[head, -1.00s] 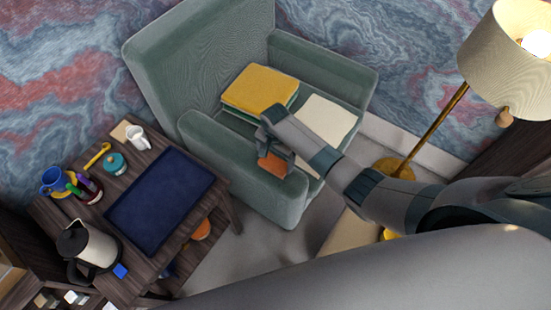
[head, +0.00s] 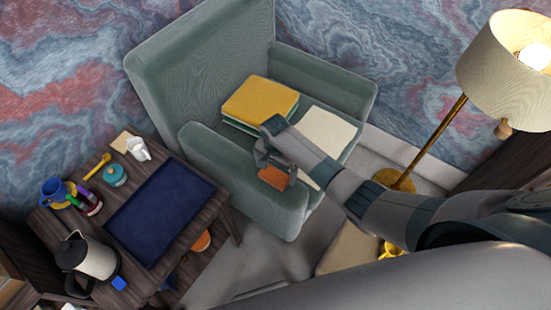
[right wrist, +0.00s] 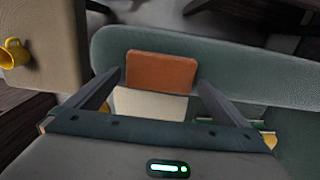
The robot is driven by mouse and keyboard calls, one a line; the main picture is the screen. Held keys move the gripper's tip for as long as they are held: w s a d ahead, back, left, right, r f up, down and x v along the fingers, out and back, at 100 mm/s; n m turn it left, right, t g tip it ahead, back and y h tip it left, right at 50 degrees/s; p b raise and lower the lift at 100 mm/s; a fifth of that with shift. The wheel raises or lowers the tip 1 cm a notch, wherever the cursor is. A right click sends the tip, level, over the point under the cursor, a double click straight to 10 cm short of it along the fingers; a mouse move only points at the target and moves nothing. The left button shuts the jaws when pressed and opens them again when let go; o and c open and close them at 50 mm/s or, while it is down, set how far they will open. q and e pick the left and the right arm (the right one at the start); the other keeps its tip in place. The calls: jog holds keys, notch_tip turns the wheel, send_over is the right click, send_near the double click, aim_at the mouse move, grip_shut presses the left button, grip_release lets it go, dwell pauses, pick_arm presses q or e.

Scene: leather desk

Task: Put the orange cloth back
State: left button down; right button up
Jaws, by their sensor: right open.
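The orange cloth (head: 273,178) is a small folded rectangle that appears to lie on the near armrest of the green armchair (head: 215,165). In the right wrist view, the cloth (right wrist: 162,72) shows between the fingertips, at the armrest (right wrist: 240,65). My right gripper (head: 278,172) is open over the cloth, with one finger on each side. I cannot tell how high the fingertips are above it. My left gripper is not in view.
A yellow folded stack (head: 260,100) and a cream cloth (head: 326,130) lie on the seat. A dark side table at left holds a blue tray (head: 160,212), kettle (head: 92,256) and cups. A lit lamp (head: 510,60) and a beige surface with a yellow mug (right wrist: 14,55) are close by.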

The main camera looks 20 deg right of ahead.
aim_at(275, 174)
notch_tip(275, 174, up, 11)
jog(key=shift+r, duration=0.2)
dwell(0.3)
dwell(0.4)
